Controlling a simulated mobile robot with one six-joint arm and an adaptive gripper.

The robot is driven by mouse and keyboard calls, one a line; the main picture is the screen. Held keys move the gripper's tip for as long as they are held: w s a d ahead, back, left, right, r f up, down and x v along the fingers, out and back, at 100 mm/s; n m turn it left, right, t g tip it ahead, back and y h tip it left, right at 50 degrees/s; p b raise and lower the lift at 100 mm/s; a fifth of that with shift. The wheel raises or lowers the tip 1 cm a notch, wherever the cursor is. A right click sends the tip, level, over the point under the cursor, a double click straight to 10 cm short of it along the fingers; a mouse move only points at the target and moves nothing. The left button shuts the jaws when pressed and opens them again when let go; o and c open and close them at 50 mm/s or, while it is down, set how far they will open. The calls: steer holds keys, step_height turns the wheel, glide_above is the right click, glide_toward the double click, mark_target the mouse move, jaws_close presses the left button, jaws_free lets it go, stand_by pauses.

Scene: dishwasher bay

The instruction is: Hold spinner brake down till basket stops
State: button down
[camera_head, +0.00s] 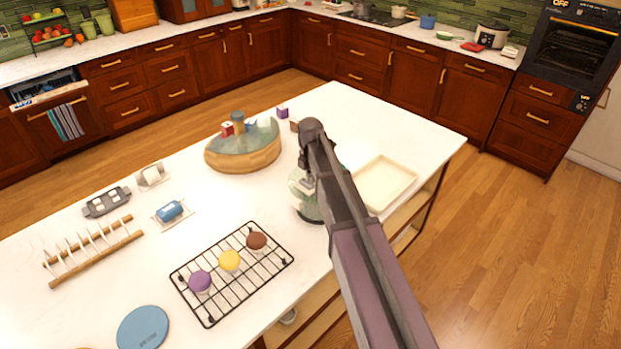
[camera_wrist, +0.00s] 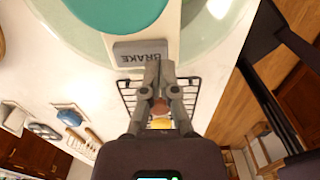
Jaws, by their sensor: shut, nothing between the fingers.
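The salad spinner (camera_head: 308,208) stands on the white island, a pale green clear bowl partly hidden by my arm in the head view. In the wrist view its bowl rim (camera_wrist: 207,32) and a teal round part (camera_wrist: 115,10) fill the top. The grey brake button (camera_wrist: 141,53), marked BRAKE, sits at the spinner's near edge. My gripper (camera_wrist: 160,68) is shut and empty, its fingertips overlapping the button's right part in the picture. I cannot tell whether they touch it or whether it is pressed. The basket's motion cannot be told. My gripper is mostly hidden in the head view.
A cream tray (camera_head: 384,184) lies right of the spinner. A black rack (camera_head: 213,312) with three cupcakes is at the front left. A round wooden stand (camera_head: 243,160) with small blocks is behind. A blue disc (camera_head: 143,329) and a wooden dish rack (camera_head: 97,254) lie left.

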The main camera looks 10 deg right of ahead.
mark_target(311, 186)
steer(key=shift+f+b, duration=0.35)
steer(key=shift+f, duration=0.2)
steer(key=shift+f, duration=0.15)
steer(key=shift+f+b, duration=0.5)
steer(key=shift+b, duration=0.15)
steer(key=shift+s+f+b, duration=0.15)
steer(key=shift+f+b, duration=0.15)
steer(key=shift+b, duration=0.1)
stand_by(0.8)
steer(key=shift+r+p, duration=0.2)
steer(key=shift+p, duration=0.1)
step_height(311, 186, up, 2)
steer(key=shift+r+p, duration=0.15)
steer(key=shift+p, duration=1.05)
step_height(311, 186, up, 12)
steer(key=p, duration=1.1)
steer(key=shift+f, duration=0.25)
